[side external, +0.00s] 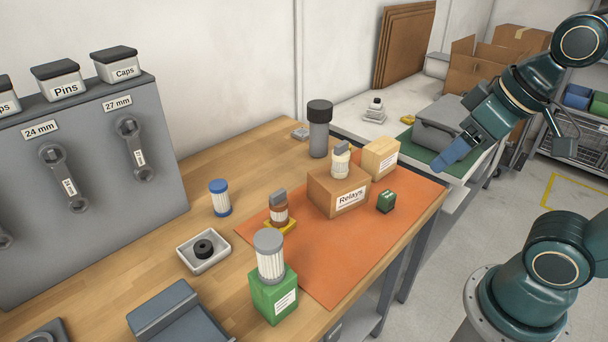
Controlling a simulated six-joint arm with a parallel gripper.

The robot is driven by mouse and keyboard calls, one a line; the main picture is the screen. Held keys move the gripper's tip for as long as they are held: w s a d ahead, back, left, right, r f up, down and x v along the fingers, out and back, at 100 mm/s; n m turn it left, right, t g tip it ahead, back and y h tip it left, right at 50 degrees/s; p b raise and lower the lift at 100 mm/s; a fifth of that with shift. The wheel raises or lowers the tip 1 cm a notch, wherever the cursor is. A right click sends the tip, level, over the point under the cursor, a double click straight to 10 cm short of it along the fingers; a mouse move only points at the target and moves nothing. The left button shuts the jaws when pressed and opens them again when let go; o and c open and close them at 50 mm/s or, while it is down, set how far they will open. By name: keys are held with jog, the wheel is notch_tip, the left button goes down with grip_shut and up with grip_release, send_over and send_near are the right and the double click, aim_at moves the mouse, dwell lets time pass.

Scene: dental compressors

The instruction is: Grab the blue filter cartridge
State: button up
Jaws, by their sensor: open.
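The blue filter cartridge (220,198) stands upright on the bare wood of the bench, left of the orange mat. It has a white pleated body with a blue cap and a blue base. My gripper (441,167) is at the right, above the bench's right edge and far from the cartridge. Its blue fingers point down and to the left. It is open, and nothing shows between the fingers. The cartridge is in full view.
A grey-capped filter (270,257) stands on a green box (274,296). On the orange mat (330,272) are a Relays box (325,190) and a brown-bodied part (278,208). A dark-capped cylinder (319,130) stands behind. A white tray (218,262) lies near the cartridge.

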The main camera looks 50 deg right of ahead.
jog(key=w+a+r+n, duration=0.2)
jog(key=w+a+r, duration=0.1)
jog(key=w, duration=0.8)
jog(key=n+g+y, duration=0.2)
jog(key=n+y, duration=0.1)
jog(key=n, duration=0.2)
send_over(219, 184)
jog(key=s+d, duration=0.3)
notch_tip(219, 184, down, 13)
jog(key=shift+x, duration=4.15)
jog(key=shift+a, duration=0.15)
jog(key=shift+w, duration=0.1)
jog(key=shift+s+x, duration=0.1)
jog(key=shift+x, duration=1.2)
jog(key=shift+s+x, duration=0.15)
jog(key=shift+x, duration=1.1)
jog(key=shift+f, duration=0.1)
